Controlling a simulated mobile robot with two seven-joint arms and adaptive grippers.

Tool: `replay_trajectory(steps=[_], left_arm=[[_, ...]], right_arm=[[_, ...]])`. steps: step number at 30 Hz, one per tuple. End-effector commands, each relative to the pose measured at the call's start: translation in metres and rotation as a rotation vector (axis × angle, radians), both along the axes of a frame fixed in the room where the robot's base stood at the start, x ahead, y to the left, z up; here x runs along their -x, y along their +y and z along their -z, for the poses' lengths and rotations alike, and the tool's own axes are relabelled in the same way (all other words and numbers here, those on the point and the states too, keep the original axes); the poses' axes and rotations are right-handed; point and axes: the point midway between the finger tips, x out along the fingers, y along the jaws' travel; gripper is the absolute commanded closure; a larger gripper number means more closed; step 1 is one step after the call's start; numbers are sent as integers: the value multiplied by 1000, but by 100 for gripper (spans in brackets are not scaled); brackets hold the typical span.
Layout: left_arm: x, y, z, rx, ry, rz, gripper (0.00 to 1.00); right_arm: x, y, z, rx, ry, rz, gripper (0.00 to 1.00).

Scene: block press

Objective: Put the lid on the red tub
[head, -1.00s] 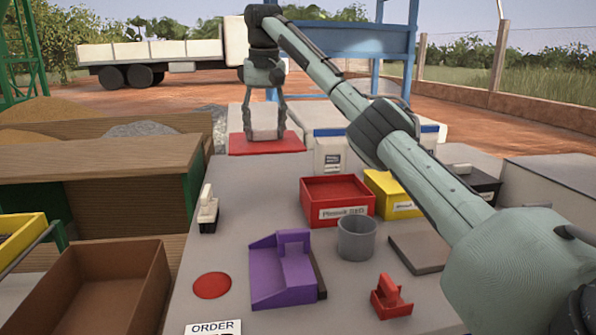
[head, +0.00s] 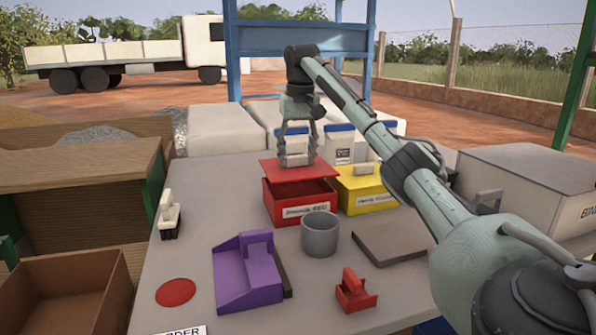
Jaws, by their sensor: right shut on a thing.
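The red tub (head: 300,212) stands open on the table, with a white label on its front. Its dark inside shows in a strip at the front, below the lid. The flat red lid (head: 275,170) is held above the back part of the tub, apart from the front rim. Whether it touches the back rim I cannot tell. My right gripper (head: 297,160) is shut on the lid's pale grey handle from above, fingers pointing down. My left gripper is not in view.
A yellow tub (head: 362,201) stands close on the right of the red tub. A grey cup (head: 319,237), a purple tool (head: 245,275), a small red tool (head: 355,295), a grey slab (head: 393,243) and a brush (head: 169,215) are on the table. White tubs (head: 338,143) stand behind.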

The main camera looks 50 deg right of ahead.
Motion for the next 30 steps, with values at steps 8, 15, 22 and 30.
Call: replay_trajectory(steps=[8,15,22,30], left_arm=[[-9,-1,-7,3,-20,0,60],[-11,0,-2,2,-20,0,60],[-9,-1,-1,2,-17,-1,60],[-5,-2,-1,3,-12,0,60]], right_arm=[[2,-4,32,1,3,0,81],[0,-3,42,0,-1,0,81],[1,-3,45,0,0,0,81],[0,-3,45,0,0,0,28]])
